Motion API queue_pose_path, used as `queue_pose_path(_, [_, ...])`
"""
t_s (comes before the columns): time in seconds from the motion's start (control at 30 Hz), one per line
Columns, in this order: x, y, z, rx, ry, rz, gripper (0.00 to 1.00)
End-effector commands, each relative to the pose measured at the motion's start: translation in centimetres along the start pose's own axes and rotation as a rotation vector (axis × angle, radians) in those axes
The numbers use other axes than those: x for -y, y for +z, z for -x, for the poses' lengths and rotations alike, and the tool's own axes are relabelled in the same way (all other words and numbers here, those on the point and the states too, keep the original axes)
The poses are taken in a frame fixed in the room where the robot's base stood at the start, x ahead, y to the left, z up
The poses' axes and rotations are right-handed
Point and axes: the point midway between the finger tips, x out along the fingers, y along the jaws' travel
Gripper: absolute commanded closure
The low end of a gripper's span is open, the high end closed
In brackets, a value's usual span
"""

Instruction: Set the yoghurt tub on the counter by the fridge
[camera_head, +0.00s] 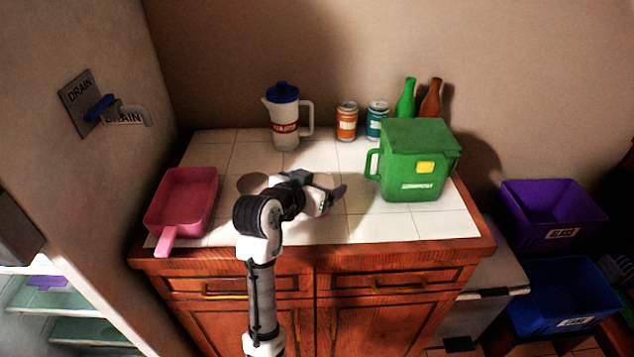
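I cannot make out a yoghurt tub in this view; it may be hidden by my arm or out of view. My gripper (338,194) is over the middle of the white tiled counter (374,228), its dark fingers pointing right. It is small and seen from behind, so I cannot tell whether it is open or holds anything. The fridge (72,305) is at the lower left, with lit shelves showing. The counter stands just to its right.
A pitcher (284,122), an orange can (347,121), a teal can (377,119), a green bottle (406,100) and a brown bottle (431,100) line the back. A green compost bin (414,160) stands right. The front middle is clear.

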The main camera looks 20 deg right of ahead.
Motion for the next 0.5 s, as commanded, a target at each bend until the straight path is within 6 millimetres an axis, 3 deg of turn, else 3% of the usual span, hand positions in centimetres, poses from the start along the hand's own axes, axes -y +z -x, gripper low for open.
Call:
queue_pose_path(0.27, [0.1,-0.3,0.4,-0.002,-0.001,0.0,0.13])
queue_pose_path(0.5, [0.1,-0.2,4.9,-0.005,-0.005,-0.002,0.13])
